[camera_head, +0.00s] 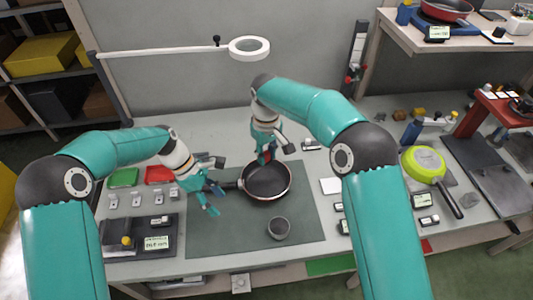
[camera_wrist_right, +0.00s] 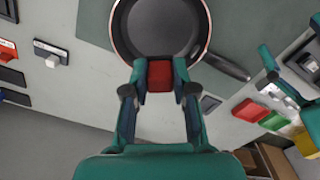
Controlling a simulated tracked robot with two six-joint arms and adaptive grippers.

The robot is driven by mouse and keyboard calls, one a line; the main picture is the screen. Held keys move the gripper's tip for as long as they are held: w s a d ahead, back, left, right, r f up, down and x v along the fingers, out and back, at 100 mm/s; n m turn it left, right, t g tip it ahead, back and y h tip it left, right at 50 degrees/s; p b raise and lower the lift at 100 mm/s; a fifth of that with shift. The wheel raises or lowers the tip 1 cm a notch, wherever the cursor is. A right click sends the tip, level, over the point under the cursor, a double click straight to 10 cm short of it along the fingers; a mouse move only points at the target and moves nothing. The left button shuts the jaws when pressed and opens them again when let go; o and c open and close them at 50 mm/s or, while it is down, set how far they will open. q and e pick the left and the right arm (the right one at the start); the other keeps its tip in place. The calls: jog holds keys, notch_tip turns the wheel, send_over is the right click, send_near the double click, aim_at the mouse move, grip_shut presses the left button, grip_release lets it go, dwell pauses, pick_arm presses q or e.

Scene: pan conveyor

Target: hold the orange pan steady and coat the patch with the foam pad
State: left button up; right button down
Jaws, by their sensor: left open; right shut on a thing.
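The pan (camera_head: 267,181) lies on the dark mat, with a dark inside and a reddish-orange rim; it also shows in the right wrist view (camera_wrist_right: 158,28). Its dark handle (camera_wrist_right: 226,66) points toward my left gripper. My left gripper (camera_head: 215,198) is open beside the handle's end, and no grip on it shows. My right gripper (camera_head: 268,156) is shut on a red block, seemingly the foam pad (camera_wrist_right: 160,75), at the pan's far rim. Whether the pad touches the pan is unclear. No distinct patch can be made out inside the pan.
A grey cup (camera_head: 278,228) stands on the mat (camera_head: 220,240) in front of the pan. Green (camera_head: 124,178) and red (camera_head: 160,174) trays lie at left. A green pan (camera_head: 424,164) lies at right. A ring on a bar (camera_head: 249,48) stands behind. The mat's front is mostly clear.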

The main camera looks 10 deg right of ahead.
aim_at(223, 184)
pick_arm(q)
jog(key=w+a+r+n+t, duration=0.2)
jog(key=w+a+r+t, duration=0.15)
jog(key=w, duration=0.55)
jog(key=shift+x, duration=5.75)
jog(key=shift+w+d, duration=0.1)
jog(key=shift+d, duration=0.05)
jog(key=shift+r+n, duration=0.15)
jog(key=shift+n, duration=0.15)
grip_shut()
